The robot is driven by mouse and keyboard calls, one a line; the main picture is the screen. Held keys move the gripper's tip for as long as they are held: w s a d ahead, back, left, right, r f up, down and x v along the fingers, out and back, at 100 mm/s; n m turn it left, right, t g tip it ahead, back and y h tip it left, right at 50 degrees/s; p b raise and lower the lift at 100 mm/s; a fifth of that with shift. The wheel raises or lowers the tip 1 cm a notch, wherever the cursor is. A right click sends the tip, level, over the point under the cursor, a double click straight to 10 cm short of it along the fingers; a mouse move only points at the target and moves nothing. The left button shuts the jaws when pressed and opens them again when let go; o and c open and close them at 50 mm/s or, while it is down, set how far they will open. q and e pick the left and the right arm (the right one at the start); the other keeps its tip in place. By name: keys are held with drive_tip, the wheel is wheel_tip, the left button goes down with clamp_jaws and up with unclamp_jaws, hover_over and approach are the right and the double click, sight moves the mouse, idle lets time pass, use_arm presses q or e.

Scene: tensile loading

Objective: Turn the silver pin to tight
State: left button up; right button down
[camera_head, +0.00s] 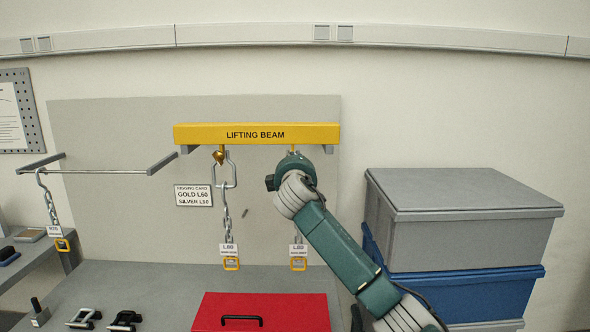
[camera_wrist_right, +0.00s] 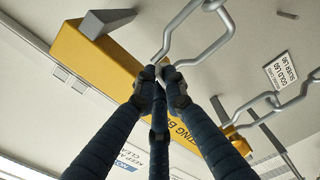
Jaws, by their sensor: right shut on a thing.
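The yellow lifting beam (camera_head: 310,133) hangs on the back panel. My right gripper (camera_wrist_right: 160,76) is at the shackle (camera_wrist_right: 205,48) under the beam's right part. Its fingers are closed together at the shackle's end, around the silver pin, which they almost wholly hide. In the head view my right gripper (camera_head: 290,172) covers this shackle and the upper chain; the yellow-framed tag (camera_head: 298,262) shows below. The gold pin (camera_head: 219,155) sits at the left shackle (camera_head: 231,172), with a chain (camera_head: 227,212) hanging from it. My left gripper is out of view.
A rigging card (camera_head: 193,195) naming gold and silver is on the panel. A red case (camera_head: 270,310) stands on the bench below. Grey and blue bins (camera_head: 455,235) are stacked at the right. A rail (camera_head: 100,172) with a tagged chain is at the left.

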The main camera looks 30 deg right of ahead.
drive_tip(key=m+b, duration=0.1)
drive_tip(key=m, duration=0.1)
drive_tip(key=f+m+b, duration=0.1)
drive_tip(key=m+b, duration=0.1)
drive_tip(key=shift+m, duration=0.3)
drive_tip(key=shift+w+a+m+b, duration=0.1)
drive_tip(key=shift+m+b, duration=0.8)
drive_tip(key=shift+m, duration=1.1)
drive_tip(key=c, duration=1.8)
unclamp_jaws()
drive_tip(key=shift+r, duration=0.15)
drive_tip(key=v, duration=1.2)
